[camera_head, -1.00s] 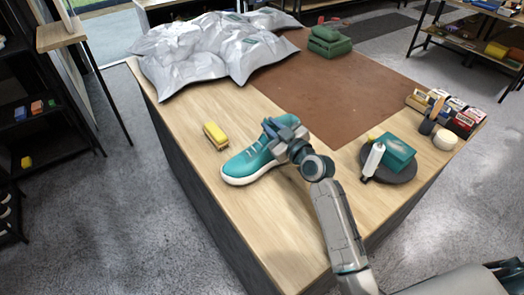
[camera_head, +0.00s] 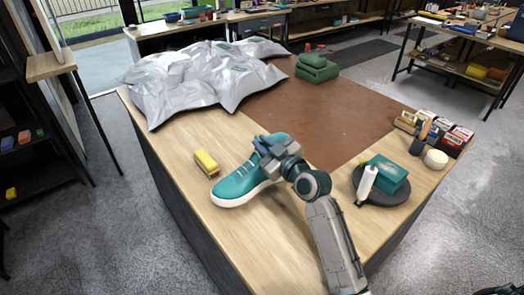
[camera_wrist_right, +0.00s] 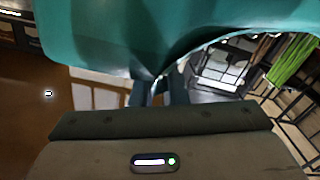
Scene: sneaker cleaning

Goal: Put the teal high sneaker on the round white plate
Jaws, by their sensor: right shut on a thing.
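The teal high sneaker (camera_head: 239,184) has a white sole and lies near the left part of the wooden tabletop, toe toward the lower left. My right gripper (camera_head: 262,148) is shut on it near its collar and hides part of its upper. Whether the sole touches the table, I cannot tell. In the right wrist view the teal sneaker (camera_wrist_right: 190,28) fills the top, close against the dark fingers (camera_wrist_right: 160,88). The only round plate I see is dark grey (camera_head: 383,199), at the right, carrying a teal box and a white bottle. My left gripper is out of view.
A yellow brush (camera_head: 206,162) lies just left of the sneaker. A brown mat (camera_head: 335,115) covers the middle and back. Crumpled grey bags (camera_head: 200,75) lie back left, green folded cloths (camera_head: 317,68) at the back. Small boxes (camera_head: 455,138) and a white jar (camera_head: 436,159) stand at right.

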